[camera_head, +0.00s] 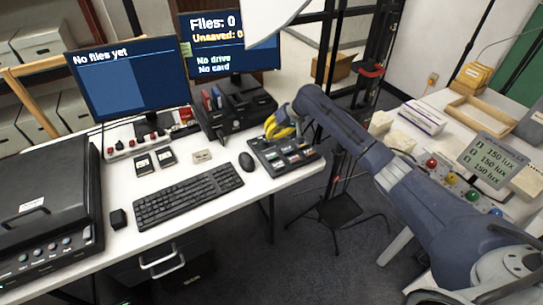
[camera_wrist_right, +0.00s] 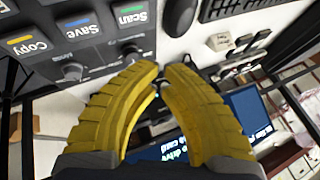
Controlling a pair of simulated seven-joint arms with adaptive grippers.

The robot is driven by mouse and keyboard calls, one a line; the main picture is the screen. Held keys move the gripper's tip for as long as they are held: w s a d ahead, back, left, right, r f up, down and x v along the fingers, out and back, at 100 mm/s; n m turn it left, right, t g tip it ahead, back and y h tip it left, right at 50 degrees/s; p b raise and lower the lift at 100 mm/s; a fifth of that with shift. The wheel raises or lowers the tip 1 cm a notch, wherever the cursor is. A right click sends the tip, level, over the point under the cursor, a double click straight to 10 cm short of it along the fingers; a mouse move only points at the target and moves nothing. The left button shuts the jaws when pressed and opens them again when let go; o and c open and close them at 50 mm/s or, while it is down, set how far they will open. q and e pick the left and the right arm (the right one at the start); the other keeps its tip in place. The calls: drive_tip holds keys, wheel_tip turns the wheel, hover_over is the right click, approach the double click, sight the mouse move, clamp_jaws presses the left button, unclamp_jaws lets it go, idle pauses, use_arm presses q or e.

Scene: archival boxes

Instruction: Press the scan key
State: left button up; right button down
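The scan key (camera_wrist_right: 130,14), labelled "Scan" with a green stripe, is cut by the top edge of the right wrist view. The save key (camera_wrist_right: 82,25) and copy key (camera_wrist_right: 28,45) stand beside it on the dark key panel (camera_head: 264,160). My right gripper (camera_head: 272,127) has curved yellow fingers and hovers by the panel's back edge. In the right wrist view its fingertips (camera_wrist_right: 161,70) come together, hold nothing and appear apart from the scan key. My left gripper is not in view.
The left monitor (camera_head: 130,85) reads "No files yet"; the other monitor (camera_head: 222,45) reads "Files: 0", "Unsaved: 0", "No drive", "No card". A mouse (camera_head: 246,162) and keyboard (camera_head: 188,196) lie left of the panel. A black scanner-like machine (camera_head: 45,200) fills the desk's left end.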

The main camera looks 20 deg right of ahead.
sight(268, 154)
drive_tip(key=shift+w+a+r, duration=0.45)
drive_tip(key=shift+a+r, duration=0.2)
drive_tip(key=shift+a, duration=0.1)
drive_tip(key=shift+f, duration=4.4)
drive_tip(key=shift+f, duration=0.15)
drive_tip(key=shift+f, duration=0.3)
drive_tip(key=shift+f, duration=0.55)
drive_tip(key=shift+r, duration=0.95)
